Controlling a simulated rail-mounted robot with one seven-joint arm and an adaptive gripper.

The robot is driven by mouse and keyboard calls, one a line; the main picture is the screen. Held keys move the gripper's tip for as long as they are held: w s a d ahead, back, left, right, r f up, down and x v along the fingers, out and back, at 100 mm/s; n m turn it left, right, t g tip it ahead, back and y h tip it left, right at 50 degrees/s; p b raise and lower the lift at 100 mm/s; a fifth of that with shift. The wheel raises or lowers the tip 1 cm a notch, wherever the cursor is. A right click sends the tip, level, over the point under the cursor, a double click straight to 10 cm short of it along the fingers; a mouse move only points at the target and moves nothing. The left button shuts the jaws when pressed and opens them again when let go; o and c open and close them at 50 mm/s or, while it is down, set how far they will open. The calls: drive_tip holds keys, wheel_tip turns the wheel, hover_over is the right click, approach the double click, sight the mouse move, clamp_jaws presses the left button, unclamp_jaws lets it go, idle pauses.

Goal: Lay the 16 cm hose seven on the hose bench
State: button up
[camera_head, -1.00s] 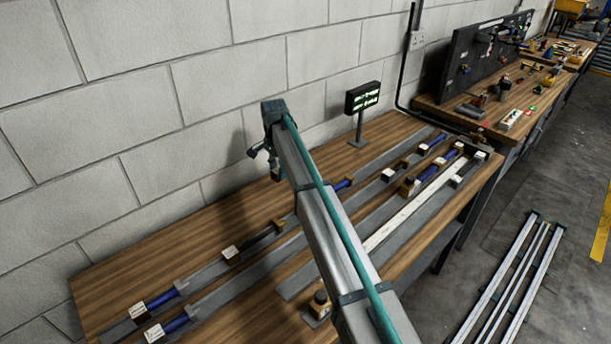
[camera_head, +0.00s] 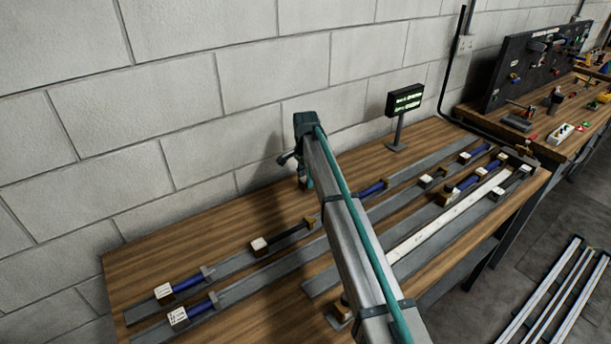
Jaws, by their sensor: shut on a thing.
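My gripper (camera_head: 298,168) shows only in part at the far end of my arm, above the hose bench (camera_head: 130,262). My arm hides its fingertips and what they hold, so I cannot make out the held thing. Blue hose pieces lie on the bench's grey rails: two at the front left (camera_head: 187,283), (camera_head: 197,310), one just right of my arm (camera_head: 371,188) and several at the far right (camera_head: 467,184). A dark piece (camera_head: 290,237) lies left of my arm. White labels stand by several pieces; I cannot read which is hose seven.
A small lit display (camera_head: 405,101) stands at the bench's back edge. A block wall (camera_head: 180,90) runs close behind. A second bench (camera_head: 550,145) with a dark tool panel (camera_head: 535,65) stands at the right. Metal rails (camera_head: 555,290) lie on the floor. Bare wood shows at the back left.

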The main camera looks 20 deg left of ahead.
drive_tip(key=shift+f, duration=0.55)
drive_tip(key=o, duration=1.1)
drive_tip(key=shift+o, duration=0.2)
drive_tip(key=shift+r, duration=0.1)
wheel_tip(320, 180, up, 12)
